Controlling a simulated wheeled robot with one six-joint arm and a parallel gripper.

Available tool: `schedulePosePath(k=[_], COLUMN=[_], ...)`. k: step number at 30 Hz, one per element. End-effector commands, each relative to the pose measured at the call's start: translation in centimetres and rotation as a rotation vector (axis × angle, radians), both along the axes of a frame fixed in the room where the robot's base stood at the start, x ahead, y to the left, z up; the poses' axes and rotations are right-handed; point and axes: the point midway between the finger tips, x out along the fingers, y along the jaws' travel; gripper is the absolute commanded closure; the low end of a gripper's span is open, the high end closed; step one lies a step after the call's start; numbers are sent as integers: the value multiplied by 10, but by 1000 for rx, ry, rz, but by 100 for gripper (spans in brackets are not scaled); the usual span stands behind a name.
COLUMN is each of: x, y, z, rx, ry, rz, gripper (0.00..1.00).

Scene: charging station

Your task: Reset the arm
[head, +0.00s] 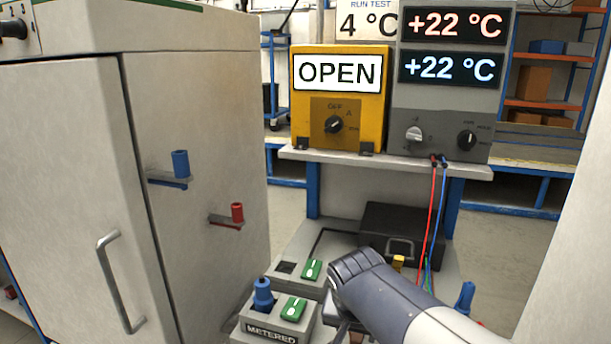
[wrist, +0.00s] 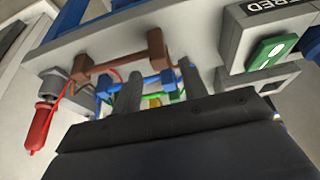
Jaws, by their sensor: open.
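My arm (head: 390,295) reaches in from the lower right in the head view, its wrist bent down over the bench; the gripper's fingertips are mostly hidden there. In the wrist view my gripper (wrist: 158,85) shows two grey fingers apart, with nothing clearly held between them. Beyond them are a brown bar handle (wrist: 120,67), a blue one (wrist: 135,85) and partly hidden green parts. Whether the fingers touch any of these I cannot tell.
A METERED box (head: 272,328) with a blue plug and green switch (head: 293,309) stands left of my wrist. A black case (head: 402,232) and hanging red and blue cables (head: 441,205) are behind. A yellow OPEN box (head: 340,100) sits on the shelf; a cabinet (head: 60,180) fills the left.

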Motion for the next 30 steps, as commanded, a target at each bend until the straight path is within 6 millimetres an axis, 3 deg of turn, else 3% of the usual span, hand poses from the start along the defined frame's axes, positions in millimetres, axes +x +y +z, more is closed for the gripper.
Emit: schedulePosePath(k=[4,6,13,25,30], x=[9,9,9,8,8], y=[-4,-3,-3,-3,-3], z=[-31,-11,11,15,6], rx=[-1,1,0,0,-1], ry=[3,-4,-2,0,1], rz=[-1,0,1,1,1], gripper=[59,59,59,59,59])
